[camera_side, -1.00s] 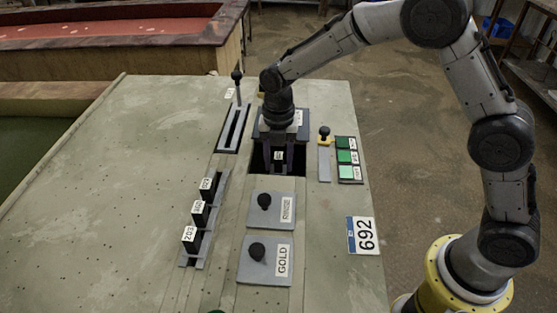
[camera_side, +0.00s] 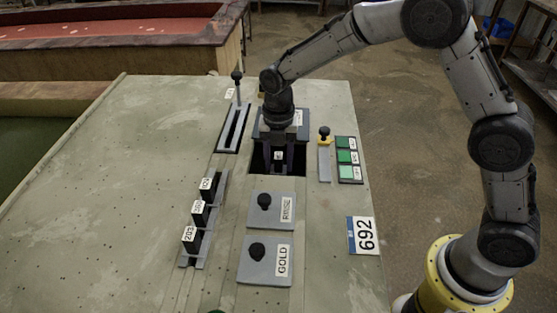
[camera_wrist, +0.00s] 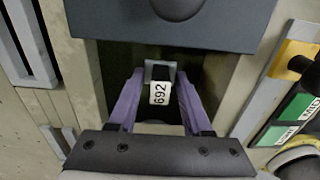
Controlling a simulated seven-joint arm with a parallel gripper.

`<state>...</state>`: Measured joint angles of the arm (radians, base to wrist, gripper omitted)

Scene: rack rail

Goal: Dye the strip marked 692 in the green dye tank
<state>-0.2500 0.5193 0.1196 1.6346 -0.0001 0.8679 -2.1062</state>
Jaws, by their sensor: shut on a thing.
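My gripper (camera_side: 278,160) points down into an open dark tank (camera_side: 297,168) in the middle of the bench. In the wrist view its purple fingers (camera_wrist: 160,98) are shut on the strip tagged 692 (camera_wrist: 160,93). The strip's tag also shows small in the side view (camera_side: 279,156). The strip's lower part is hidden in the tank. A dark lid (camera_wrist: 170,22) lies beyond the opening; its label is mostly hidden behind my arm in the side view, so I cannot read the tank's name. A sign (camera_side: 362,235) reads 692.
Shut lids labelled RINSE (camera_side: 265,213) and GOLD (camera_side: 258,265) lie nearer the camera. A rack (camera_side: 190,262) with other tagged strips stands left. A slotted lever (camera_side: 237,77), a yellow slider (camera_side: 324,140) and a green-button panel (camera_side: 349,160) flank the tank. The bench's left is clear.

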